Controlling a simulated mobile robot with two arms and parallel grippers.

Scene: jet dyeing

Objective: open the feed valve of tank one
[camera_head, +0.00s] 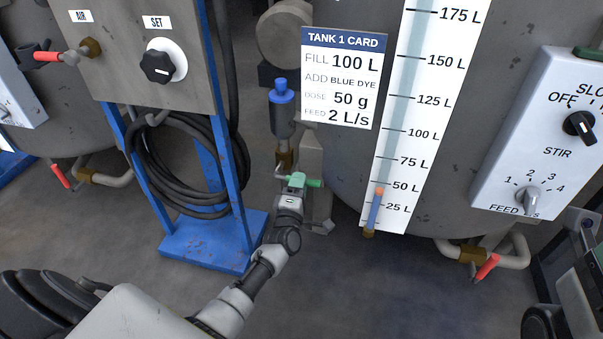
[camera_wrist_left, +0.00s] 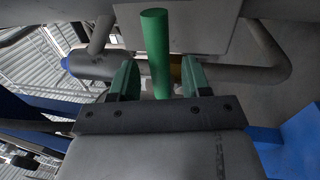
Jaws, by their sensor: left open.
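The valve's green handle (camera_head: 314,183) shows low beside the tank, below the white TANK 1 CARD (camera_head: 340,78). My left gripper (camera_head: 297,181) is at the handle. In the left wrist view the green handle (camera_wrist_left: 155,52) stands upright between the two parted green fingers of my left gripper (camera_wrist_left: 160,80). A gap shows on each side of it, so the fingers are around it without visibly touching. The valve body is mostly hidden behind my gripper. Dark parts of my right arm show at the right edge; its fingers cannot be made out.
A dark cylinder with a blue cap (camera_head: 281,96) stands just above the handle. A blue stand (camera_head: 205,243) with a coiled black hose (camera_head: 160,170) is at left. A level gauge (camera_head: 414,125) and a STIR panel (camera_head: 545,140) are right. A red-handled valve (camera_head: 487,267) sits low right.

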